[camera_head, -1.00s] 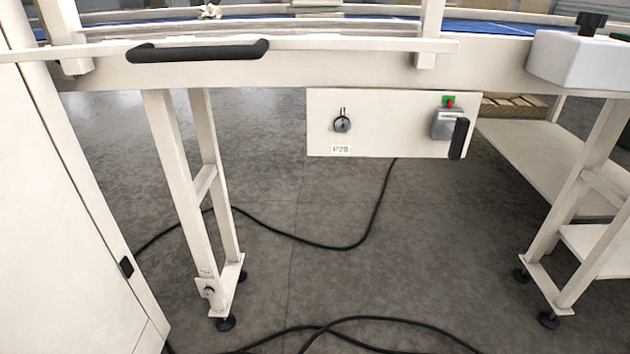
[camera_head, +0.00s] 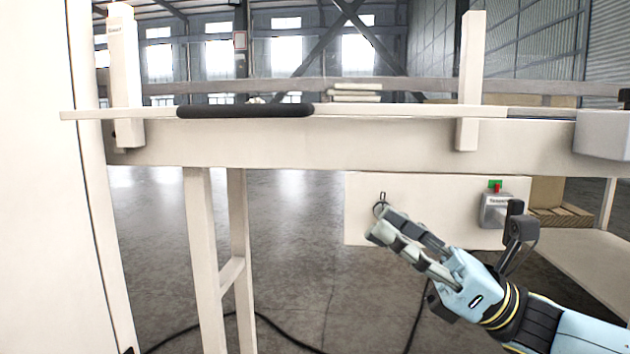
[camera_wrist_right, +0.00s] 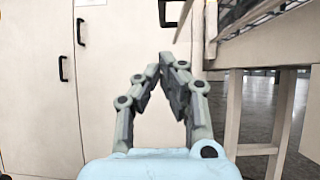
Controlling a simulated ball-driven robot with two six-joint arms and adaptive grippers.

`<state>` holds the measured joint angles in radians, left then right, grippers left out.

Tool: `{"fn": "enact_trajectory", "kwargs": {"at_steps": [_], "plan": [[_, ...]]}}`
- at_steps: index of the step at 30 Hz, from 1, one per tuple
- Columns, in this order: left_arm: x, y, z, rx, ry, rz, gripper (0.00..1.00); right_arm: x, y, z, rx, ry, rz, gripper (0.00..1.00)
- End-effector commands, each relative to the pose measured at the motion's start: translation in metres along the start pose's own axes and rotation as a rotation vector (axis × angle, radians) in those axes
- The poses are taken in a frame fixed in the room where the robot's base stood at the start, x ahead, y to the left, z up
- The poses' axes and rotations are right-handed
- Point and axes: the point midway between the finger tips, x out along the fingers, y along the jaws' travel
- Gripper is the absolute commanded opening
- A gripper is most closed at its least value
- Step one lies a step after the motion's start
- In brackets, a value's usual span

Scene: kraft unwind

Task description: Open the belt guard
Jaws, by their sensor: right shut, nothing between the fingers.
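A cream board with a long black bar handle (camera_head: 245,110) runs along the top of the conveyor frame (camera_head: 330,145); I take it to be the belt guard. It lies level along the frame. My right gripper (camera_head: 382,228) is in front of the control panel (camera_head: 360,215), below and right of the handle, apart from it. Its fingers are shut and empty, pointing up and left, and cover part of the panel. In the right wrist view the gripper (camera_wrist_right: 168,68) has its fingertips together, with nothing between them. My left gripper is not in view.
The panel has a round key switch (camera_head: 381,208) and a grey switch box (camera_head: 494,211) with a red and green top. A white cabinet (camera_head: 45,180) stands at the left; black door handles (camera_wrist_right: 62,68) show in the right wrist view. A cable (camera_head: 290,338) lies on the floor.

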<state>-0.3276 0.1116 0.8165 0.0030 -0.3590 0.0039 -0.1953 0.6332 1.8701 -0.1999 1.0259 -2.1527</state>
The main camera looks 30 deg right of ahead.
Motion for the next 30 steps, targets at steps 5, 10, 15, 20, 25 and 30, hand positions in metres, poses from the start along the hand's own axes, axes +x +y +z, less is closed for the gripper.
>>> {"fn": "enact_trajectory", "kwargs": {"at_steps": [5,10,15,20,25,30], "plan": [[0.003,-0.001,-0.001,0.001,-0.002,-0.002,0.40,0.024,0.000,0.001,-0.003,-0.007,0.000,0.00],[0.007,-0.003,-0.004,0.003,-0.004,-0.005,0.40,0.061,-0.001,0.001,-0.002,-0.008,-0.002,0.00],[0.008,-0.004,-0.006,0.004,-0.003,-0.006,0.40,0.097,-0.001,0.002,-0.001,-0.009,-0.003,0.00],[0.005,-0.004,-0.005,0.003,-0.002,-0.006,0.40,0.115,-0.001,0.019,-0.001,-0.003,-0.002,0.00],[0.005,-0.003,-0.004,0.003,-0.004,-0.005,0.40,0.124,-0.001,0.028,0.001,-0.002,-0.004,0.00],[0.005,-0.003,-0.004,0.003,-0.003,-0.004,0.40,0.125,-0.002,0.029,0.003,-0.001,-0.005,0.00]]}}
